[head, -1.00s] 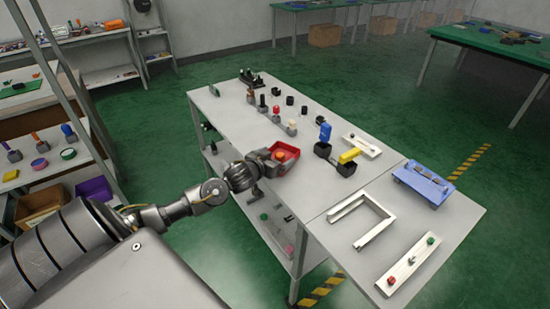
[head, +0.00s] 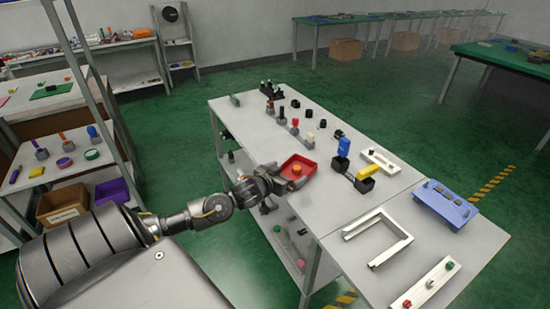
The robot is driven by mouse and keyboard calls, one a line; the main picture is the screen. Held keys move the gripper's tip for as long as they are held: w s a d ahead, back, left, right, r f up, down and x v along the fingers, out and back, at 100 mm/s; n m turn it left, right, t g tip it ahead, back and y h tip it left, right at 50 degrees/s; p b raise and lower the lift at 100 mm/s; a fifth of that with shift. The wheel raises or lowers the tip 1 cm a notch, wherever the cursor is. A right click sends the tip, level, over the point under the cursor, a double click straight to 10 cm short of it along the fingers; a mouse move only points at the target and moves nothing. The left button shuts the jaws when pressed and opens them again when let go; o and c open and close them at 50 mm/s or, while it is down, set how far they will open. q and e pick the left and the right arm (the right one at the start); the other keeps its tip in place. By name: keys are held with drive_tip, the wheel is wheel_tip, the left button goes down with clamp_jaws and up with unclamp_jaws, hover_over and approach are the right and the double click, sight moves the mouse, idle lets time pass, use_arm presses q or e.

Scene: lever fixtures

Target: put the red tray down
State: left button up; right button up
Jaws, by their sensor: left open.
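The red tray (head: 308,164) is a small shallow square box near the left edge of the white table (head: 350,205). An orange round piece (head: 296,170) shows in it. The tray appears to rest on the table top. My left gripper (head: 284,180) is at the tray's near left side, with its jaws open. A finger shows close to the tray's rim; I cannot tell whether it touches. My right gripper is not in view.
Right of the tray stand black holders with a blue piece (head: 343,147) and a yellow piece (head: 367,173). Behind it are several small knobs and levers. A white U-shaped frame (head: 405,240) and a blue fixture (head: 446,205) lie at the right. Table top between tray and frame is clear.

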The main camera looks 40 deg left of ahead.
use_arm(q)
drive_tip(key=v, duration=0.8)
drive_tip(key=s+d+f+g, duration=0.5)
drive_tip(key=s+d+f, duration=0.2)
drive_tip(key=s+f, duration=0.35)
drive_tip(key=s+d+f+m+g+h, duration=0.1)
drive_tip(key=s+d+f+m+g, duration=0.15)
drive_tip(key=s+d, duration=0.4)
drive_tip(key=s+d+f+m+g+h, duration=0.1)
drive_tip(key=s+d+f+g, duration=0.25)
drive_tip(key=s+d, duration=0.3)
wheel_tip(320, 180, down, 26)
drive_tip(key=s+a+g, duration=0.1)
drive_tip(key=s, duration=0.1)
drive_tip(key=s+a+f, duration=0.1)
drive_tip(key=s+f, duration=0.6)
drive_tip(key=s, duration=0.1)
drive_tip(key=s+a+f+g, duration=0.1)
drive_tip(key=s+a+f, duration=0.1)
drive_tip(key=s+f, duration=0.6)
drive_tip(key=shift+a+g, duration=0.3)
drive_tip(key=shift+f, duration=0.15)
